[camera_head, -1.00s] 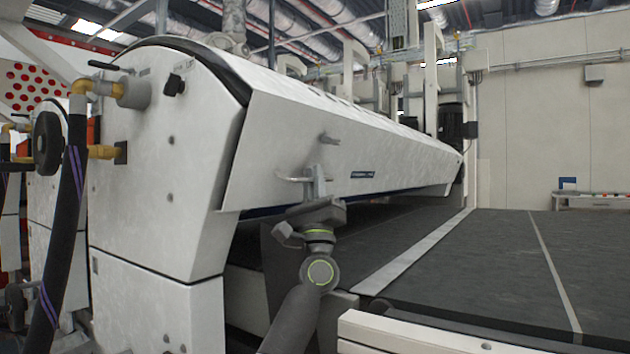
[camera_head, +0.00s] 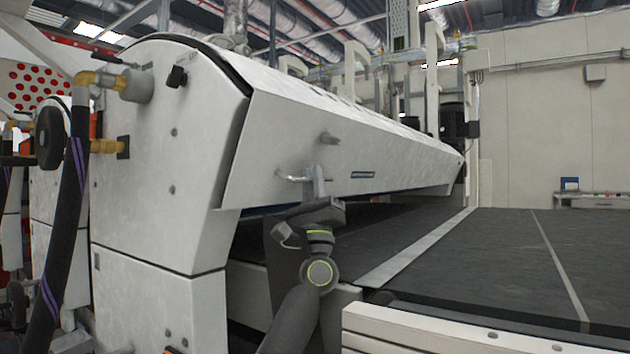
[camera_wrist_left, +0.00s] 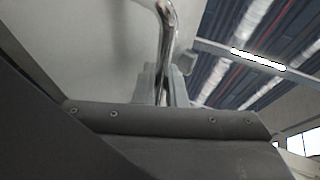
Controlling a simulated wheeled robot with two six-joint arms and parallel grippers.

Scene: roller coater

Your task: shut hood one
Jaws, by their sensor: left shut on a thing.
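The white hood (camera_head: 290,150) runs along the roller coater, its long front panel sloping over the dark belt. A metal handle (camera_head: 290,177) sticks out near the panel's lower left edge. My left gripper (camera_head: 318,182) is at the handle, fingers pointing up, shut on it. In the left wrist view the shiny handle bar (camera_wrist_left: 168,40) passes down between the two fingers (camera_wrist_left: 162,85). A small knob (camera_head: 328,138) stands out from the panel above the gripper. My right gripper is not in view.
The dark conveyor belt (camera_head: 480,250) with light stripes lies to the right. The machine's white end housing (camera_head: 165,150) stands left, with a black hose (camera_head: 68,220) beside it. A white rail (camera_head: 440,335) crosses the front. Open room lies above the belt.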

